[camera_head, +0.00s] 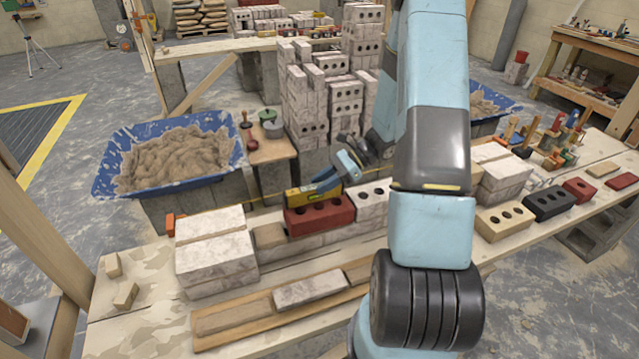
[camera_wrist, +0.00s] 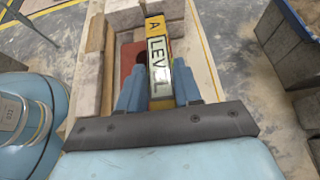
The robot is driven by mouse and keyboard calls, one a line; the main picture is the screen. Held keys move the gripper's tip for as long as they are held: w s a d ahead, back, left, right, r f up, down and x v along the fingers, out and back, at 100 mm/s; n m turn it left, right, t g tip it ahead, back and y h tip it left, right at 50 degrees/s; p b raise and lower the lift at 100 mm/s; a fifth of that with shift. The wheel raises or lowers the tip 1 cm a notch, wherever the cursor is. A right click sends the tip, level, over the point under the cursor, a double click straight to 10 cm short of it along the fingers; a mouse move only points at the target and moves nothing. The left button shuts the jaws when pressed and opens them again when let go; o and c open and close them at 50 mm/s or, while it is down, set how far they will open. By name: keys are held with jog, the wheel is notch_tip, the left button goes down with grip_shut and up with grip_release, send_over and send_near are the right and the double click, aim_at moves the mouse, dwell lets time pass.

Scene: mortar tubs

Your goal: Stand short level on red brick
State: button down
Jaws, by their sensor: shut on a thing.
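The short level (camera_head: 299,197) is yellow, with a label reading LEVEL in the wrist view (camera_wrist: 157,60). My gripper (camera_head: 328,184) is shut on it, with a blue finger on each side in the wrist view (camera_wrist: 158,88). The red brick (camera_head: 322,218) has holes in its face and sits in the row on the bench.
White blocks (camera_head: 212,245) stand left of the red brick, and a white holed brick (camera_head: 371,203) adjoins it on the right. A blue mortar tub (camera_head: 104,177) stands behind left. A plank (camera_head: 240,331) with pieces lies in front. Stacked bricks (camera_head: 307,112) rise behind.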

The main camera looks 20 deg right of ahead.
jog(key=c, duration=0.7)
grip_release()
jog(key=v, duration=1.4)
jog(key=s+a+r+n+h, duration=0.2)
jog(key=s+a+r+n, duration=0.1)
jog(key=a+r, duration=0.15)
jog(key=s+a+r+n+g+h, duration=0.1)
jog(key=s+a+r+n+h, duration=0.15)
jog(key=r, duration=0.35)
jog(key=s+a+r+n+h, duration=0.2)
jog(key=a+r+n, duration=0.1)
jog(key=a+r, duration=0.15)
jog(key=s+a+r+n+t+h, duration=0.1)
jog(key=s+r+n+t+h, duration=0.1)
jog(key=s, duration=0.3)
jog(key=s+a+r+n+t+h, duration=0.1)
jog(key=s+r+n+t, duration=0.1)
jog(key=s+r+n, duration=0.2)
jog(key=s+a+r+n+t+h, duration=0.2)
jog(key=s+r+n, duration=0.1)
jog(key=s+r, duration=0.2)
jog(key=shift+s+r+n+h, duration=0.2)
jog(key=shift+s+n+h, duration=0.15)
jog(key=shift+s, duration=0.3)
